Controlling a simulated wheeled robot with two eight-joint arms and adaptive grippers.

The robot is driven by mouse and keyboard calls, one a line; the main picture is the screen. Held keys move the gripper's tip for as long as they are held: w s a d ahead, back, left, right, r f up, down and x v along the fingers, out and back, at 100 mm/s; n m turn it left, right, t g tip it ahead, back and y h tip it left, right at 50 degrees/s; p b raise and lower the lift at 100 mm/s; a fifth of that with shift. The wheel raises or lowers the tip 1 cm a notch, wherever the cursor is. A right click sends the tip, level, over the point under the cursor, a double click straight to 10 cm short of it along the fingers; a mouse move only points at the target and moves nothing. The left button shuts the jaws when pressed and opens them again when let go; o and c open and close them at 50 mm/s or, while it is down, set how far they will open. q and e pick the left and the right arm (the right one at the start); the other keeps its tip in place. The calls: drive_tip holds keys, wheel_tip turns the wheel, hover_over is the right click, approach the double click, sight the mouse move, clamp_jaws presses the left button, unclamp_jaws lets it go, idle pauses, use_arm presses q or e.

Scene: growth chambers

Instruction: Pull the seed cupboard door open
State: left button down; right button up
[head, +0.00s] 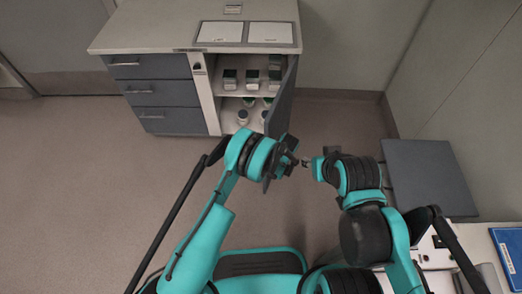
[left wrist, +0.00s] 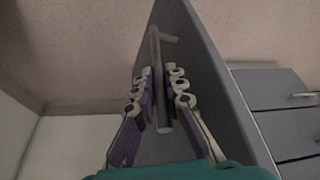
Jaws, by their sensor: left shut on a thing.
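The seed cupboard door (head: 281,103) stands swung open at the right side of the cabinet, seen nearly edge-on in the head view. Its grey panel (left wrist: 190,45) fills the middle of the left wrist view, with a long bar handle (left wrist: 156,52) on it. My left gripper (left wrist: 160,98) has its fingers on both sides of this bar and is shut on it. In the head view the left gripper (head: 286,158) is at the door's near end, and the handle is hidden. My right gripper (head: 306,162) is close beside it, apart from the door; its fingers are too small to read.
The open cupboard (head: 236,105) shows shelves with several dark-topped boxes and small jars. Grey drawers (head: 155,92) are to its left, and the countertop (head: 145,25) is above. A dark grey panel (head: 430,178) and a blue folder (head: 508,250) are at the right. Floor left of my arms is clear.

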use_arm(q)
drive_tip(key=shift+s+d, duration=0.2)
drive_tip(key=shift+d, duration=0.7)
drive_tip(key=shift+s+d, duration=0.15)
drive_tip(key=shift+d, duration=0.7)
drive_tip(key=shift+s+d, duration=0.2)
drive_tip(key=shift+d, duration=0.7)
drive_tip(key=c, duration=1.6)
unclamp_jaws()
drive_tip(key=shift+o, duration=0.2)
drive_tip(key=v, duration=0.7)
drive_tip(key=shift+r, duration=0.25)
drive_tip(key=shift+a, duration=0.1)
